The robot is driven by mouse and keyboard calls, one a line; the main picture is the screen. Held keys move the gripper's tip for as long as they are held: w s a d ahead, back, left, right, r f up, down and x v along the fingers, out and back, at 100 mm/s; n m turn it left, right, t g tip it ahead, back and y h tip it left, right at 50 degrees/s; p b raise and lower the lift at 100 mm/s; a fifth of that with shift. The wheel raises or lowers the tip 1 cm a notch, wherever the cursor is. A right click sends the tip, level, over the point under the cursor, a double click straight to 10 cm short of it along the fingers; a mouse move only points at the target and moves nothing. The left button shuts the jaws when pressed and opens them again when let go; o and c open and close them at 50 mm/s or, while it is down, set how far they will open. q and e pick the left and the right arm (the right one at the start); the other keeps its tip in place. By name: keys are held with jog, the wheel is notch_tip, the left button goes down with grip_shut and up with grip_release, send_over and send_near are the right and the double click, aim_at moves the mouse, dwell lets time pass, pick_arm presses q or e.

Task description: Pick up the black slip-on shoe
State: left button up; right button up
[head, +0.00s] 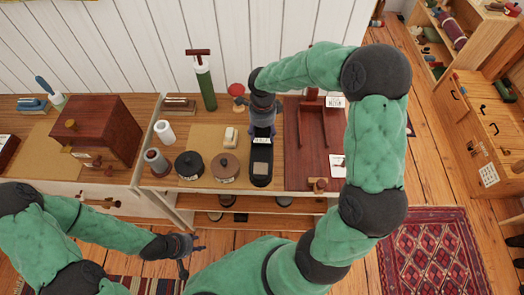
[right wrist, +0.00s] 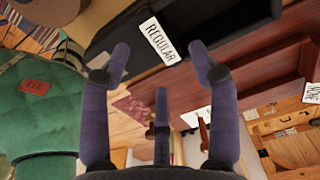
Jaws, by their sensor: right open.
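The black slip-on shoe (head: 261,176) lies on the wooden tabletop, its long side pointing away from me, with a pale insole showing. My right gripper (head: 262,132) is over its far end and hides part of it. In the right wrist view the dark shoe (right wrist: 225,22) with a white "REGULAR" tag (right wrist: 160,42) lies beyond the spread fingers of my right gripper (right wrist: 158,72). The gripper is open and holds nothing; whether a finger touches the shoe I cannot tell. My left gripper (head: 190,254) is low in front of the table, its fingers apart and empty.
Left of the shoe stand a brown round tin (head: 225,167), a black round tin (head: 189,165) and a small cream object (head: 230,137). A green cylinder (head: 205,85) stands behind. A lower shelf (head: 270,209) holds several items.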

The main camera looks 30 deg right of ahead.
aim_at(262, 142)
notch_tip(262, 142, down, 5)
jog(key=shift+s+a+b, duration=0.1)
jog(key=shift+a+b, duration=0.05)
jog(key=shift+b, duration=0.5)
jog(key=shift+r, duration=0.1)
grip_shut()
